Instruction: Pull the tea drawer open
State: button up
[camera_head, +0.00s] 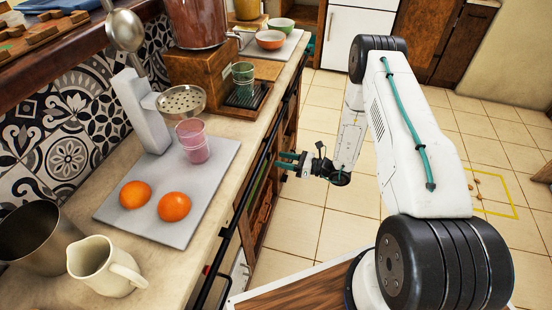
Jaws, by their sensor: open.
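My gripper (287,160) is in front of the counter's front side, below the level of its top. Its two teal fingers point left toward the counter front and are spread apart with nothing between them. I cannot tell whether they touch anything. The wooden cabinet front (262,205) under the counter is seen steeply from above. The tea drawer cannot be told apart there, and no drawer is clearly seen pulled out.
A dark rail (236,218) runs along the counter edge. The counter holds a grey board (184,218) with two oranges (174,206), a cream jug (100,265), a metal pitcher (38,228) and a wooden stand (188,75). Tiled floor (310,208) is clear beside my arm.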

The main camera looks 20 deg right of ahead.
jog(key=shift+x, duration=1.65)
grip_shut()
